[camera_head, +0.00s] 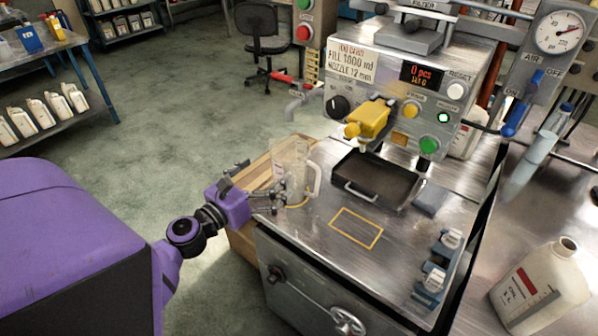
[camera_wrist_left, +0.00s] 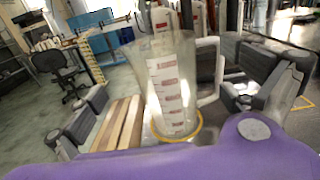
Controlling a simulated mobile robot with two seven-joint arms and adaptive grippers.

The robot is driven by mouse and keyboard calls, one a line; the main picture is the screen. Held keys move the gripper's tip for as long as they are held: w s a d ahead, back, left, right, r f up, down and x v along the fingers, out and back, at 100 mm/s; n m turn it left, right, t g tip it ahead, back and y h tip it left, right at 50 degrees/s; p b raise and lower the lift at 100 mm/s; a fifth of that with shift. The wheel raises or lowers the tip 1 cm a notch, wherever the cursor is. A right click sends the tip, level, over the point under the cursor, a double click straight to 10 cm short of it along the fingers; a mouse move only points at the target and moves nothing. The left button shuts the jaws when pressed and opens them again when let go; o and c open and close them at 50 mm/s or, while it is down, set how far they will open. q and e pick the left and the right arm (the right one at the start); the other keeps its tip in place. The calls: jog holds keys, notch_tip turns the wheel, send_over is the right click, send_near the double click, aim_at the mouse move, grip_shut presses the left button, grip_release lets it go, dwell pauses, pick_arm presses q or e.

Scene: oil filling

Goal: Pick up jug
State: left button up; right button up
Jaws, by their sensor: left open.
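A clear measuring jug (camera_head: 291,168) with a white scale and a white handle stands upright at the left edge of the steel machine top. My purple left gripper (camera_head: 277,192) is at the near left side of the jug, low on its body. In the left wrist view the jug (camera_wrist_left: 172,85) stands between the two open fingers, with its handle on the right. A yellow ring shows around its base. I cannot tell whether the fingers touch it. My right gripper is not in view.
The filling machine (camera_head: 400,75) with a yellow nozzle (camera_head: 368,120) stands behind a dark drip tray (camera_head: 375,180). A yellow marked rectangle (camera_head: 356,228) lies on clear steel to the right of the jug. A wooden crate (camera_head: 262,172) is beside the machine.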

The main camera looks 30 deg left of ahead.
aim_at(277, 167)
pick_arm(q)
jog(key=shift+d+r, duration=0.1)
jog(key=shift+d, duration=0.1)
jog(key=shift+w+d+r+n, duration=0.15)
jog(key=shift+w+d+n, duration=0.05)
jog(key=shift+w+n, duration=0.15)
jog(key=w, duration=0.3)
jog(key=w+p, duration=0.1)
jog(key=w, duration=0.1)
jog(key=shift+w+d+f, duration=0.15)
jog(key=shift+w+f, duration=0.1)
jog(key=shift+w, duration=0.1)
jog(key=shift+w+f, duration=0.15)
jog(key=shift+w, duration=0.4)
jog(key=c, duration=1.5)
jog(key=shift+c, duration=0.2)
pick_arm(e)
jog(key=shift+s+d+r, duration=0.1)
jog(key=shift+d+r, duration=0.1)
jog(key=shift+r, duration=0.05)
